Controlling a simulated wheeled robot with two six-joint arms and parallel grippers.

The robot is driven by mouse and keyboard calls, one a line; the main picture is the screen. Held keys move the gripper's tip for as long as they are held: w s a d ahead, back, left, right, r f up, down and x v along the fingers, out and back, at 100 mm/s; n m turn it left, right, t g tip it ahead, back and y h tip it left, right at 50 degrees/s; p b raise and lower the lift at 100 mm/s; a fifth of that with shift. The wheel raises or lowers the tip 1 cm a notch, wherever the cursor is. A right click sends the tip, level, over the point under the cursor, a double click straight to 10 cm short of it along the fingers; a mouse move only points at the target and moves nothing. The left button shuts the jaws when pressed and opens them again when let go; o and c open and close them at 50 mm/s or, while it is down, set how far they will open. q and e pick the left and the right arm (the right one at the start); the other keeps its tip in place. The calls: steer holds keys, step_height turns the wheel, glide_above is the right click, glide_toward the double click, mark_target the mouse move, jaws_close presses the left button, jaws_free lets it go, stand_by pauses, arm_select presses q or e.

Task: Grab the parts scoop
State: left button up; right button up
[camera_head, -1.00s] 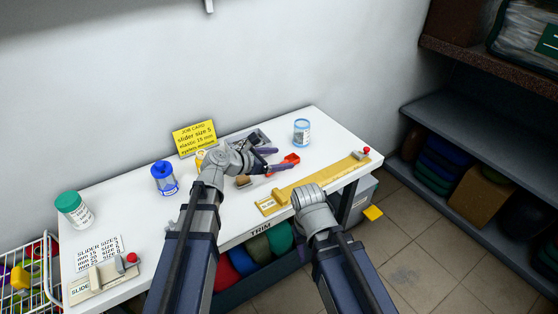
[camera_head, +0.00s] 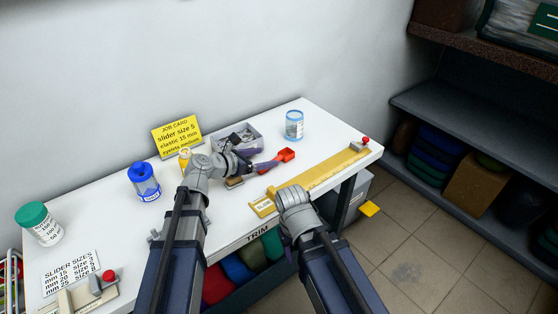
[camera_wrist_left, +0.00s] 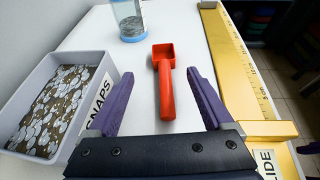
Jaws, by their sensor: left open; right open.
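The red parts scoop (camera_head: 285,155) lies on the white table, its square cup away from me and its handle toward my left gripper. In the left wrist view the scoop (camera_wrist_left: 166,85) lies upright in the picture, its handle end between the purple fingers with gaps on both sides. My left gripper (camera_head: 258,164) is open and touches neither side of the handle. My right gripper (camera_head: 295,208) is over the table's front edge near the yellow ruler; its fingers are hidden behind its wrist.
The yellow ruler guide (camera_head: 325,175) runs along the right front edge. A blue bottle (camera_head: 145,182) and a green-lidded jar (camera_head: 40,224) stand further left.

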mark_target(277, 157)
arm_select(q)
steer(key=shift+x, duration=1)
steer(key=b+x, duration=0.1)
steer(key=x, duration=0.2)
steer(key=b+x, duration=0.1)
steer(key=shift+s+d+f+b, duration=0.2)
steer(key=shift+f+b, duration=0.15)
steer(key=shift+f, duration=0.15)
steer(key=shift+w+d, duration=0.3)
steer(key=shift+c, duration=0.2)
jaws_close()
